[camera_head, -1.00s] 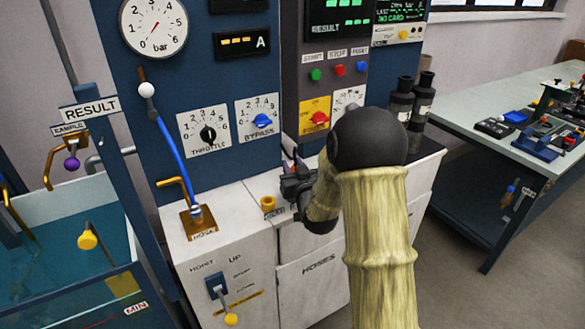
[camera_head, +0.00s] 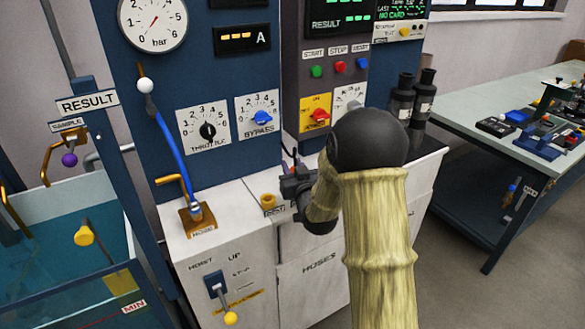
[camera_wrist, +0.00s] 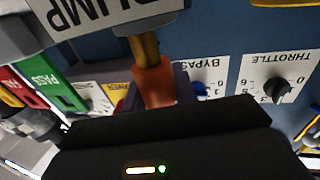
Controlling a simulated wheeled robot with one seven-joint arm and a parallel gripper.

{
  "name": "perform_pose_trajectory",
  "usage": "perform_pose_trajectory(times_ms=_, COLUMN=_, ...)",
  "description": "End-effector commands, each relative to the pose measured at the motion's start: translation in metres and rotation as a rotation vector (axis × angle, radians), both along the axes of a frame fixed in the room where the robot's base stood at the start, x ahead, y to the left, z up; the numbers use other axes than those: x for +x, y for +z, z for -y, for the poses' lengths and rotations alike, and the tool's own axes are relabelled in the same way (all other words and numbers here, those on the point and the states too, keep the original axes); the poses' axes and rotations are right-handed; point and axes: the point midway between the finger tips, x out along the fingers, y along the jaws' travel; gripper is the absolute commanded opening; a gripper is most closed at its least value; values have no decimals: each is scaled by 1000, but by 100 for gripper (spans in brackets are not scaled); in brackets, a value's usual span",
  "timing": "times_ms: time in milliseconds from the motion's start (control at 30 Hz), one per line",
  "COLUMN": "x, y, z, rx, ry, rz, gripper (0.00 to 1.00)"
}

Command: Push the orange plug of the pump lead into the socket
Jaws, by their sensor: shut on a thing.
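My gripper (camera_head: 297,186) is over the white cabinet top, in front of the dark panel. In the wrist view its dark body fills the lower part, and it is shut on the orange plug (camera_wrist: 154,84). The plug meets a brass-coloured cylinder (camera_wrist: 146,46) just under the white PUMP label (camera_wrist: 100,12). I cannot tell whether that cylinder is the socket or how deep the plug sits.
A small yellow cup-like fitting (camera_head: 268,200) stands on the cabinet left of my gripper. The blue hose (camera_head: 172,150) rises farther left. The bypass knob (camera_head: 262,117) and throttle knob (camera_head: 208,131) are on the panel. Dark bottles (camera_head: 402,103) stand to the right.

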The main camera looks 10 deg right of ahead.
Motion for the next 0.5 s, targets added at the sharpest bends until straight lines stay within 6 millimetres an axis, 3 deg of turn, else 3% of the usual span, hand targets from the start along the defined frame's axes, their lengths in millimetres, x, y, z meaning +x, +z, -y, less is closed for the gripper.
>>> perform_pose_trajectory(times_ms=500, x=-1, y=1, z=0, rx=0, ry=0, rz=-7, gripper=5)
